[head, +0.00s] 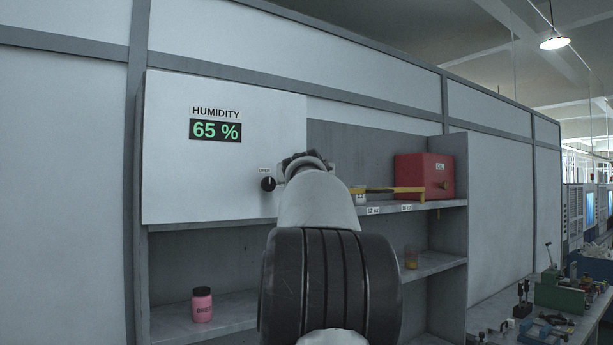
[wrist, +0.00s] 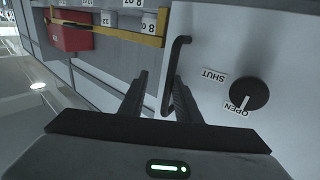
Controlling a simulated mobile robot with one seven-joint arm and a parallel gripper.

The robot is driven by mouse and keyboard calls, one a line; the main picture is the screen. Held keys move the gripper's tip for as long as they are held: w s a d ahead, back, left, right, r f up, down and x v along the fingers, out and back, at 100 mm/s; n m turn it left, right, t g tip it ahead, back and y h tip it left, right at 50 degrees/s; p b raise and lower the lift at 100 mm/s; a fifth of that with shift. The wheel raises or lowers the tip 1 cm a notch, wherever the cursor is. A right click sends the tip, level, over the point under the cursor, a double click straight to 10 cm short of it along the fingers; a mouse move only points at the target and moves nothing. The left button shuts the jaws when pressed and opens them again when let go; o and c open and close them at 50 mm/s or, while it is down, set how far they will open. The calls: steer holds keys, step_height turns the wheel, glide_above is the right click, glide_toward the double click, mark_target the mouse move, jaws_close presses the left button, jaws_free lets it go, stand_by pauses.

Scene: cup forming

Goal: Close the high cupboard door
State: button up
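The cupboard door (head: 200,165) is a white panel over the upper left of the shelving. The upper right bay beside it stands uncovered. The door also shows in the wrist view (wrist: 275,45), with a bent black handle (wrist: 184,42). A black knob (wrist: 248,94) is beside the handle; its white pointer is towards the OPEN label, and a SHUT label is nearby. My gripper (wrist: 161,70) is open, its fingers apart on either side of the handle bar, which is nearer the right finger. In the head view my arm hides the fingers and handle.
A red box (head: 424,178) stands on the upper right shelf. A yellow bar (head: 390,190) runs along that shelf's front, near numbered labels. A cluttered bench (head: 560,298) is at right.

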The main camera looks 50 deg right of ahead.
steer(key=b+v, duration=0.7)
steer(key=v, duration=1)
steer(key=shift+a, duration=0.2)
steer(key=shift+s, duration=0.1)
